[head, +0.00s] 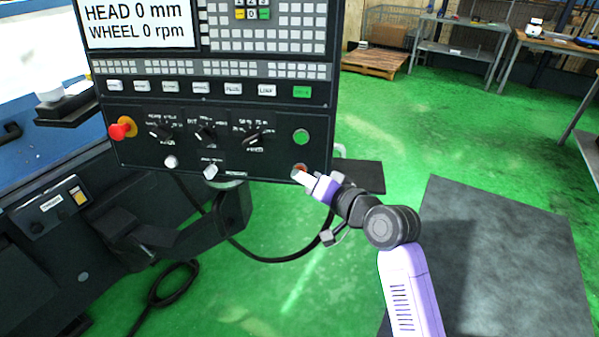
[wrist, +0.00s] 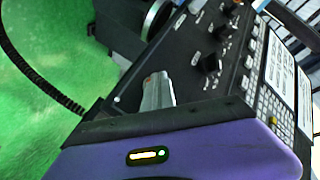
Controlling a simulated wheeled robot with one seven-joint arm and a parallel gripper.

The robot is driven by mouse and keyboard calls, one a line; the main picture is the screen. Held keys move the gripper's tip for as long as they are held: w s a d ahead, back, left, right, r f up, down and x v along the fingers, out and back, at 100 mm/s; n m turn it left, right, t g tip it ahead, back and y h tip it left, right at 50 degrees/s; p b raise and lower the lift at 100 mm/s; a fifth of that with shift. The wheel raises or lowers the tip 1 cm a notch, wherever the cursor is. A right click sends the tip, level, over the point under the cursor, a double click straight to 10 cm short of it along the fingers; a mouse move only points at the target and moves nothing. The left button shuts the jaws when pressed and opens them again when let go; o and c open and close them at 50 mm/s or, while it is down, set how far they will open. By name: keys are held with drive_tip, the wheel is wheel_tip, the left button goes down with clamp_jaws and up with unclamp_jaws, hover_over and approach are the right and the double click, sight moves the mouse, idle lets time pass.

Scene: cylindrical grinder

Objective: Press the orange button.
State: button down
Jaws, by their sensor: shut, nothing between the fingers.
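The black control panel (head: 222,160) hangs in front of me in the head view. The orange button (head: 301,167) is at its lower right corner, below a round green button (head: 301,136). Only a bit of the orange button shows above my gripper tip. My gripper (head: 299,175) is shut and empty, with its tip right in front of the orange button. I cannot tell whether they touch.
A red knob on a yellow base (head: 122,128) is at the panel's lower left. Dark selector knobs (head: 205,133) and light knobs (head: 171,161) sit between. A black cable (head: 275,259) loops below the panel. Green floor (head: 390,130) is open to the right.

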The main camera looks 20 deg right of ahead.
idle(0.3)
drive_tip(key=shift+s+a+r+p, duration=0.2)
drive_tip(key=shift+s+a+p, duration=0.25)
drive_tip(key=shift+s, duration=0.25)
drive_tip(key=s+p, duration=0.1)
drive_tip(key=s+a+p, duration=0.1)
drive_tip(key=s+a+r, duration=0.1)
drive_tip(key=s, duration=0.1)
drive_tip(key=shift+s+a+p, duration=0.1)
drive_tip(key=shift+a+p, duration=0.15)
drive_tip(key=shift+p, duration=0.15)
idle(0.6)
